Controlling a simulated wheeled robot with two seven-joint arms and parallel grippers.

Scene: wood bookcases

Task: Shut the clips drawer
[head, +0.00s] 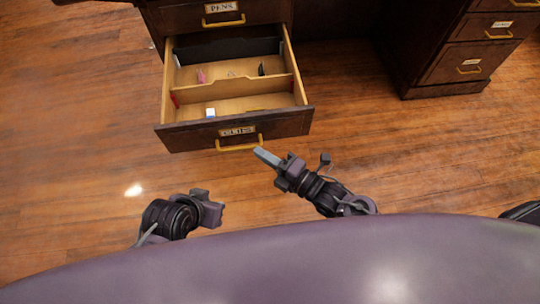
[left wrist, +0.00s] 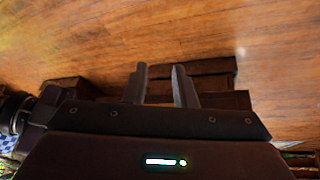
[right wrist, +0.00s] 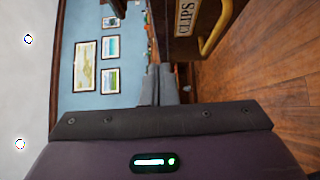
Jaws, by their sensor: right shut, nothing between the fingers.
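The clips drawer (head: 290,126) is pulled out of the dark wood desk in the head view, with a few small items in its divided tray. Its brass handle (head: 240,147) is on the front, below the label. The right wrist view shows the label (right wrist: 187,18) reading CLIPS and the handle (right wrist: 216,30) close by. My right gripper (head: 262,154) is shut and empty, its tips just in front of the drawer front, right beside the handle; contact is unclear. My left gripper (head: 214,208) is lower left, clear of the drawer; the left wrist view shows its fingers (left wrist: 158,72) apart and empty.
Another drawer (head: 260,12) above is closed. A second drawer pedestal (head: 450,65) stands at the right, with a dark gap between. Bare wooden floor (head: 80,120) is open to the left and in front.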

